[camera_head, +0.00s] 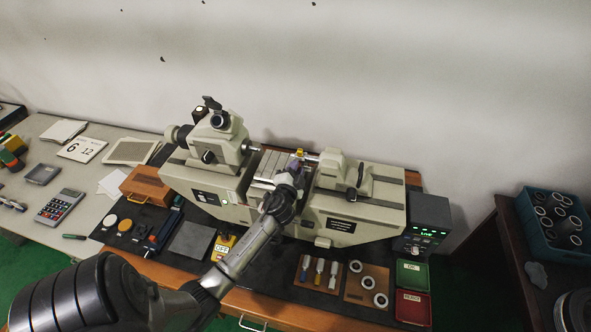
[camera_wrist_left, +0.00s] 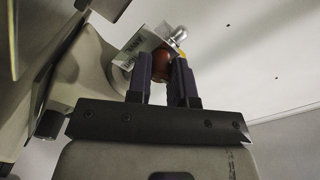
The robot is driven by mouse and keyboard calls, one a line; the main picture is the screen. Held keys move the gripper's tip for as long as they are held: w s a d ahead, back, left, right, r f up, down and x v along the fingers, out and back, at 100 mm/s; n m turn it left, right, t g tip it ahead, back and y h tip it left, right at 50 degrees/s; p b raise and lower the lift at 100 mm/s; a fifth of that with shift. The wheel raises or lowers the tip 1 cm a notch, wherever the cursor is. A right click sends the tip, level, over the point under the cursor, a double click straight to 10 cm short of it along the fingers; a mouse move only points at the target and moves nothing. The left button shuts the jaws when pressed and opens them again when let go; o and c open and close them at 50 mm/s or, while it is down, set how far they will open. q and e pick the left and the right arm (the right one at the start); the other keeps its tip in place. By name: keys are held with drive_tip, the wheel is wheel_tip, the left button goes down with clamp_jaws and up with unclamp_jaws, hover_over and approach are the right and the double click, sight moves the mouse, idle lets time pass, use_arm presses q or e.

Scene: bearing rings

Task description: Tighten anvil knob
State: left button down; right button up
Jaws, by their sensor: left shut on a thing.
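The beige measuring machine (camera_head: 360,215) stands on the bench in the head view. My left arm reaches over its front, and my left gripper (camera_head: 293,172) is at the middle of the machine, between its left and right heads. In the left wrist view the two dark fingers (camera_wrist_left: 160,85) are shut on a reddish-brown round knob (camera_wrist_left: 161,66), which I take as the anvil knob. A metal block (camera_wrist_left: 143,44) with a small dark label is just beyond the knob. The knob is hidden in the head view. My right gripper is not in view.
A display box (camera_head: 428,219) stands at the machine's right end, with green (camera_head: 413,273) and red (camera_head: 412,306) trays in front. A wooden ring board (camera_head: 352,292) lies near the bench front. A wooden box (camera_head: 146,186) is left of the machine. A blue crate (camera_head: 535,240) holds rings.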

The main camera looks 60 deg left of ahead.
use_arm(q)
drive_tip(key=shift+m, duration=0.3)
drive_tip(key=m+p, duration=0.1)
drive_tip(key=m, duration=0.2)
drive_tip(key=shift+r+m, duration=0.1)
drive_tip(key=shift+m, duration=0.3)
drive_tip(key=m+p, duration=0.1)
drive_tip(key=m, duration=0.3)
drive_tip(key=shift+m+p, duration=0.3)
drive_tip(key=shift+p, duration=0.1)
drive_tip(key=m+p, duration=0.2)
drive_tip(key=m, duration=0.3)
drive_tip(key=shift+g, duration=0.3)
drive_tip(key=shift+m+p, duration=0.75)
drive_tip(key=shift+m, duration=0.85)
drive_tip(key=c, duration=1)
unclamp_jaws()
